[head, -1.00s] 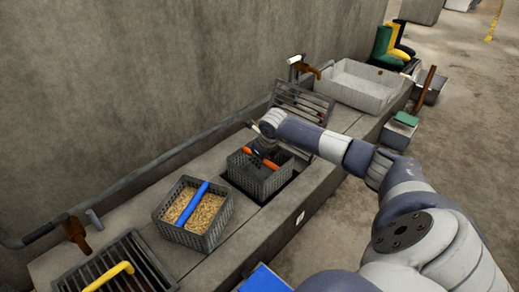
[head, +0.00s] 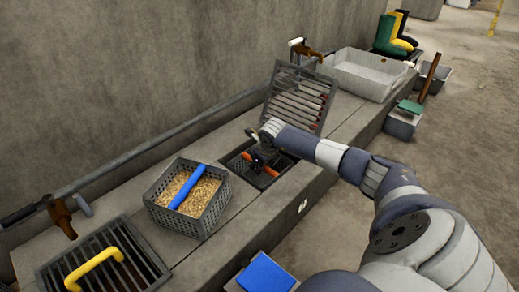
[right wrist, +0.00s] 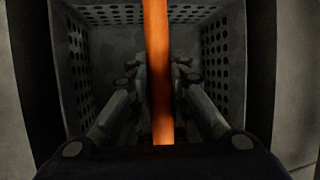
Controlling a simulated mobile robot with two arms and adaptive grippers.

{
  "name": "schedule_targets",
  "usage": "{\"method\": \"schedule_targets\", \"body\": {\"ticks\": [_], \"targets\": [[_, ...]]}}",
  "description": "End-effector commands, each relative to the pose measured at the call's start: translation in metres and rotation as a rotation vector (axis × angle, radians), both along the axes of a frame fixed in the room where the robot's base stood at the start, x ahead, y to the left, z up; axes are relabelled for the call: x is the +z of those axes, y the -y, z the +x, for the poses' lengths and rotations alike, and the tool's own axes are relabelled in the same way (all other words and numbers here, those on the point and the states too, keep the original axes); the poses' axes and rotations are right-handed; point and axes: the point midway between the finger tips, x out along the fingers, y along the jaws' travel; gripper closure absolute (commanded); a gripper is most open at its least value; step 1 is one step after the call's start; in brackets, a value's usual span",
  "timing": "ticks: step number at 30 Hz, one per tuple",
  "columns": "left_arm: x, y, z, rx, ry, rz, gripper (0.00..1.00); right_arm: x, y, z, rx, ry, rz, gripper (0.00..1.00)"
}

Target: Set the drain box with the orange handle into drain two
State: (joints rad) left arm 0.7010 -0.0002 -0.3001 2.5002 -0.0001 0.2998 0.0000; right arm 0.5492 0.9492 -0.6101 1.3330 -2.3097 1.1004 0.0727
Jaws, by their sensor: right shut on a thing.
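The drain box (right wrist: 215,65) is a dark perforated basket with an orange handle (head: 271,171) across its top. In the head view the drain box (head: 258,180) sits low inside the square drain opening in the concrete ledge, its rim near ledge level. Whether it touches the bottom is hidden. My right gripper (head: 260,158) is shut on the orange handle from above. In the right wrist view the handle (right wrist: 158,60) runs between the fingers, and the box inside looks empty. No drain number is readable. My left gripper is not in view.
A grate (head: 298,97) stands tilted open behind the drain. A blue-handled basket of grain (head: 215,205) sits on the ledge to the left. A yellow-handled grate (head: 130,250) lies at front left. A white basin (head: 365,78) stands beyond. A concrete wall runs behind.

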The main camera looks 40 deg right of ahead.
Motion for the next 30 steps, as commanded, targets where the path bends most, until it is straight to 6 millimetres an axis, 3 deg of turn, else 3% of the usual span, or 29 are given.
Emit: {"method": "schedule_targets", "body": {"ticks": [1,5,16,17,19,30], "targets": [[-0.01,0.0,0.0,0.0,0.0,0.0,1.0,-0.012,0.0,0.0,0.0,0.0,0.0,1.0],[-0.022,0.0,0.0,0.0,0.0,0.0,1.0,-0.028,0.0,0.0,0.0,0.001,0.0,1.0],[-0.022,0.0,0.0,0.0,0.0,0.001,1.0,-0.029,0.0,0.0,0.0,0.0,0.0,1.0],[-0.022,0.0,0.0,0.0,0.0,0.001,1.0,-0.031,0.0,-0.001,0.001,-0.003,0.0,0.81],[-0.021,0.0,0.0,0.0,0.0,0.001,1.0,-0.03,0.0,-0.001,0.001,-0.002,0.0,0.65],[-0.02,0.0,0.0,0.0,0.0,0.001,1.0,-0.028,0.0,0.0,0.001,-0.002,0.0,0.63]]}}
